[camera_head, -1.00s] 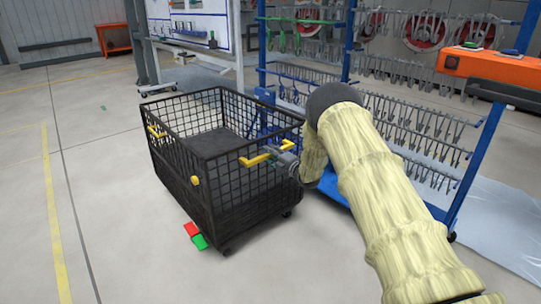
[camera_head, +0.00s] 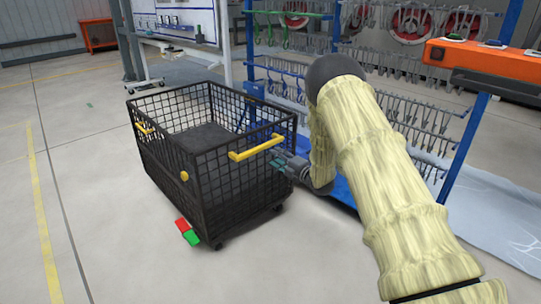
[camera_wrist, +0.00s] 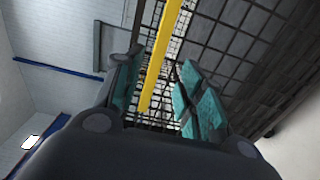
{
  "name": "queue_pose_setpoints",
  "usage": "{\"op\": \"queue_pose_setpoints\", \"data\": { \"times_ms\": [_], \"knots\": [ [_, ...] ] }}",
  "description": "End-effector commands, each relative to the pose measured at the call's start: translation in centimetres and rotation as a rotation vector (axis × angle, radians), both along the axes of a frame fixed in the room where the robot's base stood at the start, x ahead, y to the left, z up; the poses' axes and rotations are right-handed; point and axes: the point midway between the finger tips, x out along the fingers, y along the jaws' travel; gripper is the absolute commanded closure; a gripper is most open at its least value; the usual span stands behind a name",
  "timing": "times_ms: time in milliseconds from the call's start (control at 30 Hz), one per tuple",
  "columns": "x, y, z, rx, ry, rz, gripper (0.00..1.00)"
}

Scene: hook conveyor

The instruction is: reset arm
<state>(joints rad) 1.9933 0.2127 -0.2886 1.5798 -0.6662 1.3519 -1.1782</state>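My arm, in a pale yellow sleeve (camera_head: 385,175), reaches forward and bends down at the right of the head view. My gripper (camera_head: 278,160) is beside the near right side of the black mesh cart (camera_head: 232,185), just below and right of the cart's yellow handle (camera_head: 257,147). In the wrist view my gripper (camera_wrist: 160,68) has its two teal-padded fingers apart. The yellow handle (camera_wrist: 163,55) shows in the gap between them, with mesh behind. It looks apart from the fingers, but I cannot tell the exact distance.
A blue rack (camera_head: 463,150) with rows of grey hooks (camera_head: 425,125) stands close behind my arm. An orange box (camera_head: 485,58) is at the upper right. Red and green pieces (camera_head: 187,232) lie at the cart's base. Open floor (camera_head: 90,150) is at left.

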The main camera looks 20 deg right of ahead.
Motion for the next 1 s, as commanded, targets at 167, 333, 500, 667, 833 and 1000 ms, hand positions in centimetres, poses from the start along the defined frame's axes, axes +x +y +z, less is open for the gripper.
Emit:
{"op": "queue_pose_setpoints", "data": {
  "times_ms": [167,333,500,667,833,1000],
  "knots": [
    [-0.9,-0.4,0.0,0.0,0.0,-0.001,0.61],
    [-1.0,-0.4,0.0,0.0,0.0,0.0,0.61],
    [-1.0,-0.4,0.0,0.0,0.0,0.0,0.61],
    [-1.0,-0.4,0.0,0.001,0.0,0.0,0.61],
    [-2.2,0.4,-2.5,0.058,0.07,-0.027,0.61],
    [-6.5,2.5,-9.4,0.232,0.277,-0.124,0.61]
  ]
}}
